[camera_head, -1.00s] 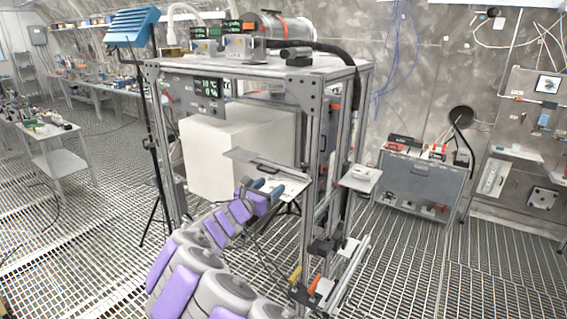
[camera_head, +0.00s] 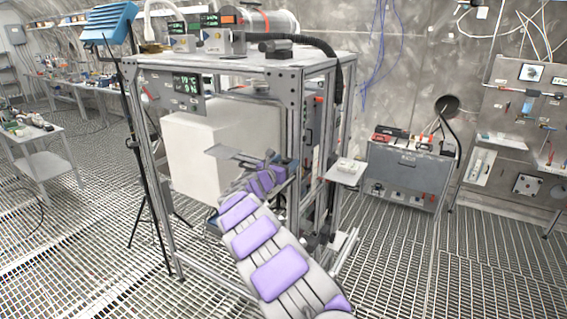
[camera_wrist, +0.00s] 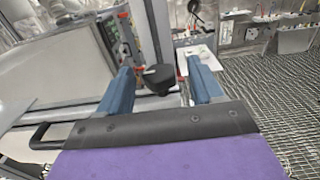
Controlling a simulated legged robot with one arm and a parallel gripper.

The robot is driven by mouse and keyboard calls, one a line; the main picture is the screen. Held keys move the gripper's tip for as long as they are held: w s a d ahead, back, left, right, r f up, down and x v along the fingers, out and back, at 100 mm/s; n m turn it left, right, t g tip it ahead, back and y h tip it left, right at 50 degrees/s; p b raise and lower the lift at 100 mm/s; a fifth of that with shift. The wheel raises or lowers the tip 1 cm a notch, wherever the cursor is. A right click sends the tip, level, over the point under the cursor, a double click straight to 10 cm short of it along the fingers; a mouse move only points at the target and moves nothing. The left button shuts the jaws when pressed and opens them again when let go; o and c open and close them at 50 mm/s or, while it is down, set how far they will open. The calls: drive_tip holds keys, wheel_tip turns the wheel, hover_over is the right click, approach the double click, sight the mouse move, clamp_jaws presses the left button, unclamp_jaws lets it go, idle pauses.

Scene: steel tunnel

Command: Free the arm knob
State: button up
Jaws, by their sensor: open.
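My gripper (camera_wrist: 159,67) is open, with one blue finger on each side of this piece in the picture. Neither finger visibly touches it, and its depth between them is unclear. In the head view my gripper (camera_head: 284,172) is at the frame's open side, small and partly hidden by my purple-padded arm. I cannot make out the knob there.
A metal frame (camera_head: 293,120) surrounds a large white block (camera_head: 205,150). A thin grey plate (camera_head: 235,154) juts out close to my gripper. A small white shelf (camera_head: 346,172) sticks out to the right. A grey equipment box (camera_head: 408,175) stands behind, with open grating floor before it.

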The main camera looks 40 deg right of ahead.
drive_tip(key=shift+w+d+f, duration=0.15)
drive_tip(key=shift+d+f, duration=0.05)
drive_tip(key=shift+d, duration=0.85)
drive_tip(key=a, duration=0.2)
drive_tip(key=shift+a+r, duration=0.3)
drive_tip(key=shift+r, duration=0.05)
drive_tip(key=shift+a+r, duration=0.1)
drive_tip(key=shift+a, duration=0.4)
drive_tip(key=shift+c, duration=1.2)
drive_tip(key=shift+d, duration=0.1)
drive_tip(key=shift+c, duration=0.8)
drive_tip(key=shift+d+f, duration=0.25)
drive_tip(key=shift+d, duration=0.65)
drive_tip(key=c, duration=0.3)
drive_tip(key=shift+d, duration=0.15)
drive_tip(key=shift+c, duration=1.6)
drive_tip(key=shift+a+f, duration=0.1)
drive_tip(key=shift+a, duration=0.1)
drive_tip(key=shift+c, duration=0.2)
